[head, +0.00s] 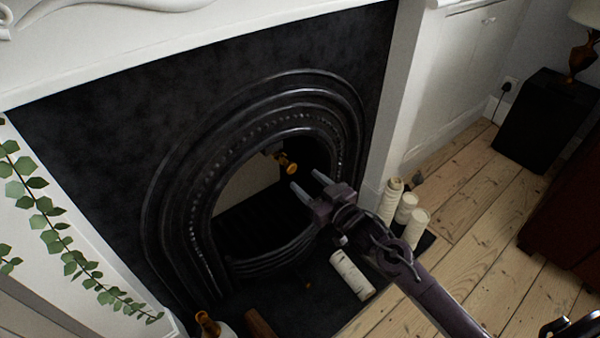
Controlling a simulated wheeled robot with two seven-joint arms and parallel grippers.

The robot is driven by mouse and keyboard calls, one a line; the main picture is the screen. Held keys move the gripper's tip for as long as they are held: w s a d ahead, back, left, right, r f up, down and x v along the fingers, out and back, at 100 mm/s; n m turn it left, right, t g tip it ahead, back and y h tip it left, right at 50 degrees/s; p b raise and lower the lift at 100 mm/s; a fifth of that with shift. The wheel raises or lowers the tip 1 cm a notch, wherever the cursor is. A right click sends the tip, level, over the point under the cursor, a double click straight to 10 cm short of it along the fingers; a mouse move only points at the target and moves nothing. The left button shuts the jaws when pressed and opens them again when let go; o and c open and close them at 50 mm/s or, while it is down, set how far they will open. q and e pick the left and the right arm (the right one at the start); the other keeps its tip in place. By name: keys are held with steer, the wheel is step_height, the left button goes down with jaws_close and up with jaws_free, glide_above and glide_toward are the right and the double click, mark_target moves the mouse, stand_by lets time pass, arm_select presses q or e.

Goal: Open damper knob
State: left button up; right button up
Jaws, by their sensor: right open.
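The damper knob (291,169) is a small brass-coloured knob inside the arched opening of the black fireplace (165,190), towards its upper right. My right gripper (308,184) is open in front of the opening, its two fingers pointing up and left at the knob. The fingertips are close to the knob in the picture and look empty. A small gap shows between them and the knob; the distance in depth is hard to tell. My left gripper is not in view.
White candles (408,207) stand to the right of the hearth, and another white candle (351,275) lies on it. A leafy vine (70,240) hangs at the left. A black box (545,122) stands at the back right. Bare floorboards (480,225) lie between.

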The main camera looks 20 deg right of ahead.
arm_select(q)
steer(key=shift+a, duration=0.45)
arm_select(e)
steer(key=v, duration=0.2)
steer(key=shift+s+d, duration=0.1)
steer(key=shift+s, duration=0.25)
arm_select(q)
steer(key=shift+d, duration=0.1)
